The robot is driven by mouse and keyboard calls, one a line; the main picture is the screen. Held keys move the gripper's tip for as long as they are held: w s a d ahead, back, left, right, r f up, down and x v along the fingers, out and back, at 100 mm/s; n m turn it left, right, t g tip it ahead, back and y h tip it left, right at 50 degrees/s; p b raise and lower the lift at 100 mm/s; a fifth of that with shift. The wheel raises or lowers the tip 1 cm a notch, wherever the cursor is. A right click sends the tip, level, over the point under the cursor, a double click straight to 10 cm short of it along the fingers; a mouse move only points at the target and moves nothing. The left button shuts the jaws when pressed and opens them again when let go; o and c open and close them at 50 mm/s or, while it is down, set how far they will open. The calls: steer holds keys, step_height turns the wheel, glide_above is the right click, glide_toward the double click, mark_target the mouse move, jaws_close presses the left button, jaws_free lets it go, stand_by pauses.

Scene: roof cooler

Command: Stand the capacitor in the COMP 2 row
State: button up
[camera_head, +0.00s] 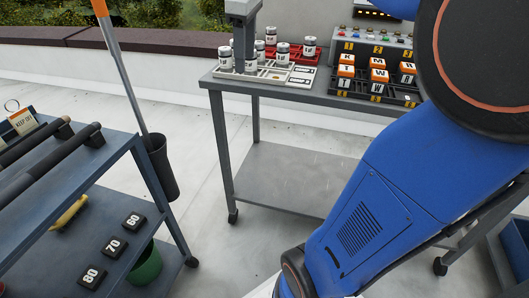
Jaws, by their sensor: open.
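Several pale cylinders with dark bands, which look like capacitors, stand at the left of the grey bench. One (310,47) is at the right, another (282,53) left of it, and one (225,58) at the left end. Their small markings are hard to read. They stand in or beside a white tray (303,82) and a red tray (299,55). I cannot read any COMP 2 label.
A black rack with orange-topped lettered blocks (378,75) stands right of the trays, below a panel with coloured buttons. A dark cart (95,235) with bars, numbered blocks and a green bucket (146,266) is at left. Pale floor between cart and bench is clear.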

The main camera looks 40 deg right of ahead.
steer(key=s+a+f+m+t, duration=0.1)
steer(key=s+a+f+m, duration=0.2)
steer(key=s+f, duration=0.6)
steer(key=s+a+f+m+t, duration=0.2)
steer(key=s+a+f+m, duration=0.2)
steer(key=s+f, duration=0.6)
step_height(320, 180, down, 3)
steer(key=shift+a+r+m, duration=0.2)
steer(key=shift+m, duration=0.3)
